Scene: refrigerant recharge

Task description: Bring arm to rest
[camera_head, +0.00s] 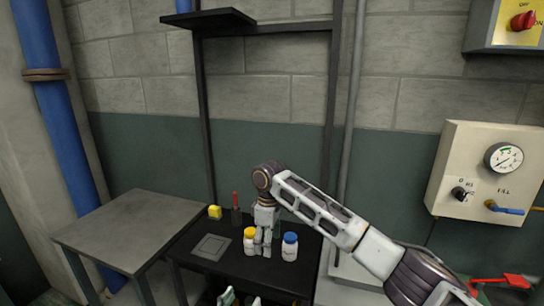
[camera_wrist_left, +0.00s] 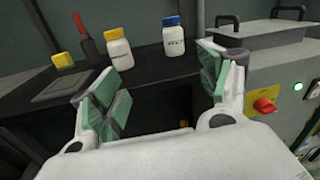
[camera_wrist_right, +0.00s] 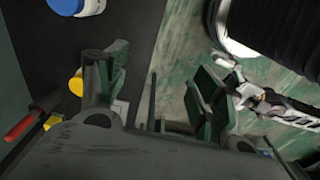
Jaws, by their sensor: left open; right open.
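My right arm comes in from the right in the head view, with its gripper (camera_head: 263,250) pointing down in front of the dark table, by the bottles. It is open and empty in the right wrist view (camera_wrist_right: 158,85). My left gripper (camera_wrist_left: 160,88) is open and empty, facing the table's front edge; its fingertips show at the bottom of the head view (camera_head: 241,299). A white bottle with a yellow cap (camera_head: 249,241) and one with a blue cap (camera_head: 289,247) stand upright on the table. Neither gripper holds anything.
The dark table (camera_head: 186,246) also bears a yellow block (camera_head: 215,212), a red-handled tool (camera_head: 236,210) and a flat grey plate (camera_head: 211,247). A bare grey table (camera_head: 130,225) stands to the left. A gauge panel (camera_head: 488,172) is on the right wall.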

